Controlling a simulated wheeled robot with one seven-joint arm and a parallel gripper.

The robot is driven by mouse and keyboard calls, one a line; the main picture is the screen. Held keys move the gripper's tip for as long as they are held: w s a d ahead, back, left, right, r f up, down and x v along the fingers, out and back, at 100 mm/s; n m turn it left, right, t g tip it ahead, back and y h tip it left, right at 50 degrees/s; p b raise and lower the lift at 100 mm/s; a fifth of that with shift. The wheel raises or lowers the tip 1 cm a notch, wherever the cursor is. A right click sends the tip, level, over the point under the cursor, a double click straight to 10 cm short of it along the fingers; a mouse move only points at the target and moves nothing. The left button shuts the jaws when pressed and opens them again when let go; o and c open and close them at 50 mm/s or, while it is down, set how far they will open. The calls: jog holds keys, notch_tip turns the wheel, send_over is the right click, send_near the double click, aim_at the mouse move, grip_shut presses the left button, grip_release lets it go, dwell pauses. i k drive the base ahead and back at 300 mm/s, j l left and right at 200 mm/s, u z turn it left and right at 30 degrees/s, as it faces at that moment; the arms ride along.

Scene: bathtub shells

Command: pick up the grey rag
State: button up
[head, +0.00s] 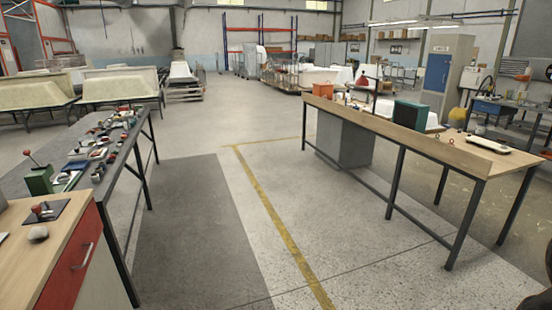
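I cannot pick out the grey rag for certain. A small grey-beige lump (38,233) lies near the front edge of the wooden-topped cabinet at the lower left, but it is too small to tell whether it is cloth. Several small items (95,152) crowd the long dark table on the left, and any rag among them cannot be made out. My gripper is not in view. A dark shape at the lower right corner may be part of my arm.
The cabinet has a red drawer front (72,270). A green tool (38,178) stands on the dark table. A long wooden workbench (430,137) with black legs stands on the right. The floor (240,220) between them is clear, with a yellow line. Tub shells stand behind on the left.

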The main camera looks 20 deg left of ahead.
aim_at(36, 233)
jog(key=i+j+u, duration=0.2)
jog(key=i+u, duration=1.05)
jog(key=i+l+u, duration=0.25)
jog(key=i+u, duration=0.35)
jog(key=u, duration=0.3)
jog(key=i+u, duration=0.2)
jog(key=u, duration=0.25)
jog(key=i+u, duration=0.2)
jog(key=u, duration=0.3)
jog(key=i+l+u, duration=0.15)
jog(key=u, duration=0.35)
jog(key=i+l+u, duration=0.1)
jog(key=u, duration=0.2)
jog(key=i+l+u, duration=0.25)
